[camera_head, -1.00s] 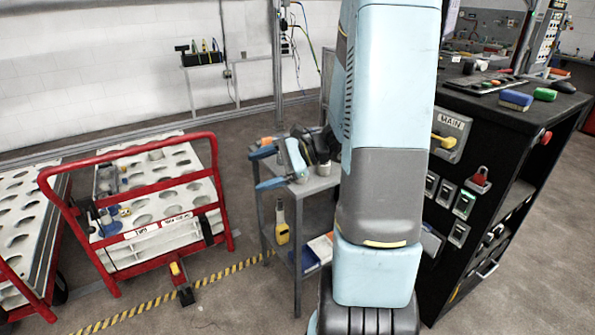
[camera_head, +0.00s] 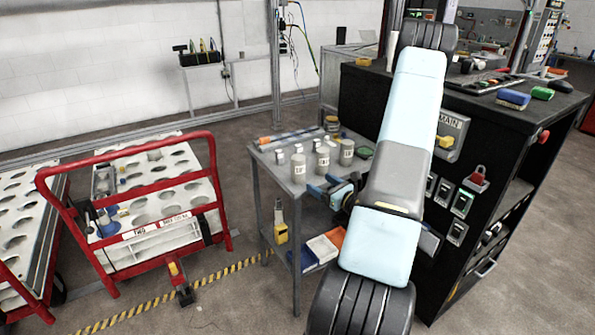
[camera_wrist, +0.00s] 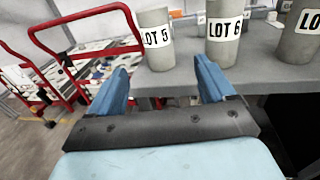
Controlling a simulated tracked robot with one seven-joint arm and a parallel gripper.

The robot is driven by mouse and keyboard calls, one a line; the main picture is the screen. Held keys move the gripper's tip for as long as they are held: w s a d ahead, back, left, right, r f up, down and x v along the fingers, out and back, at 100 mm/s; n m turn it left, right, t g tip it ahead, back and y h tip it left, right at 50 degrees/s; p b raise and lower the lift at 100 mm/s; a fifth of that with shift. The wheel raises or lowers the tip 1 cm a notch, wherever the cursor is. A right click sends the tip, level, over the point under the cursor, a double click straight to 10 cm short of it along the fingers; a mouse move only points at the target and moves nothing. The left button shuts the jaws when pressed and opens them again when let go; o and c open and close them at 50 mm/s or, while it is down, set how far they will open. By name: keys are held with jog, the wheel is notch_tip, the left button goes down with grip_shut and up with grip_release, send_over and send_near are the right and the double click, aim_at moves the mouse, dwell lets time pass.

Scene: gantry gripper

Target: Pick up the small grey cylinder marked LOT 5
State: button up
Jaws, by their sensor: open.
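The grey cylinder labelled LOT 5 (camera_wrist: 155,52) stands upright near the edge of a grey table, left of the other labelled cylinders in the wrist view. In the head view it seems to be the left one of the front row (camera_head: 298,168), where its label is too small to read. My gripper (camera_wrist: 161,70) is open and empty, with blue fingers. In the wrist view, LOT 5 shows beyond the gap between the fingertips, apart from them. In the head view my gripper (camera_head: 320,188) is at the table's front right edge, below the cylinders.
The LOT 6 cylinder (camera_wrist: 223,40) stands close right of LOT 5, with another LOT cylinder (camera_wrist: 300,38) farther right. Several more items stand behind on the table (camera_head: 268,165). A black cabinet (camera_head: 385,95) is on the right; a red cart (camera_head: 125,160) is on the left.

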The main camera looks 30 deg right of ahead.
aim_at(304, 172)
jog(key=w, duration=0.2)
jog(key=w+a, duration=0.1)
jog(key=w, duration=0.5)
jog(key=shift+w+a, duration=0.1)
jog(key=shift+a, duration=0.25)
jog(key=w, duration=0.2)
jog(key=w+a+r, duration=0.1)
jog(key=w, duration=0.1)
jog(key=shift+w+a, duration=0.15)
jog(key=shift+w, duration=0.4)
jog(key=c, duration=1.4)
jog(key=shift+r, duration=0.1)
